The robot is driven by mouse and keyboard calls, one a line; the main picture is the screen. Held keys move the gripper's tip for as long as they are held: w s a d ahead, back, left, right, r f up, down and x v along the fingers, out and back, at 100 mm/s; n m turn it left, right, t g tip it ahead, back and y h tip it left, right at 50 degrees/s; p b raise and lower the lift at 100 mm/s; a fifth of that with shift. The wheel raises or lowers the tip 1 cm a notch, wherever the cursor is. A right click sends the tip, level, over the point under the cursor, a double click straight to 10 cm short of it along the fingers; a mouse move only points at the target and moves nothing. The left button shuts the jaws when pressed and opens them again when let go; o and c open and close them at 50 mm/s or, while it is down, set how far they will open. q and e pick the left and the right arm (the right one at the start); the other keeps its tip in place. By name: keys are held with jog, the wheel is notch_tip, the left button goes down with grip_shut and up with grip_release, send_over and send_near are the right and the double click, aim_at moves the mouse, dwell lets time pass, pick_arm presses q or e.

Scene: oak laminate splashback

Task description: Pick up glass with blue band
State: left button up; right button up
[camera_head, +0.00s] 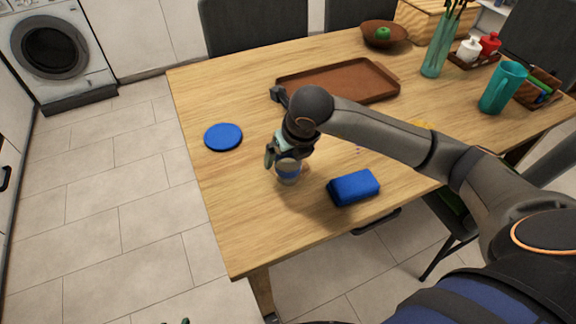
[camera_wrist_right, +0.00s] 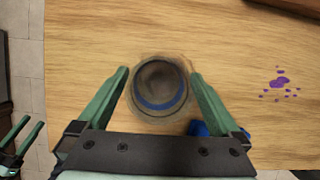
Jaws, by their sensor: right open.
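The glass with the blue band (camera_head: 288,172) stands upright on the wooden table near its left front edge. The right wrist view looks down on the glass (camera_wrist_right: 160,86) and its blue band. My right gripper (camera_head: 284,156) is at the glass from above and partly hides it. In the wrist view my right gripper (camera_wrist_right: 160,82) is open, with one green finger on each side of the glass. A small gap shows at each finger, so it does not appear to grip the glass.
A blue box-shaped thing (camera_head: 353,187) lies right of the glass, and a blue disc (camera_head: 223,137) lies to its left. A brown tray (camera_head: 391,92) is behind. A teal pitcher (camera_head: 503,88) and tall teal vase (camera_head: 438,50) stand at right. Purple spots (camera_wrist_right: 280,84) mark the table.

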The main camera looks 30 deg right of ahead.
jog(key=shift+x, duration=1.05)
jog(key=c, duration=1.4)
jog(key=shift+r, duration=0.1)
jog(key=shift+r, duration=0.1)
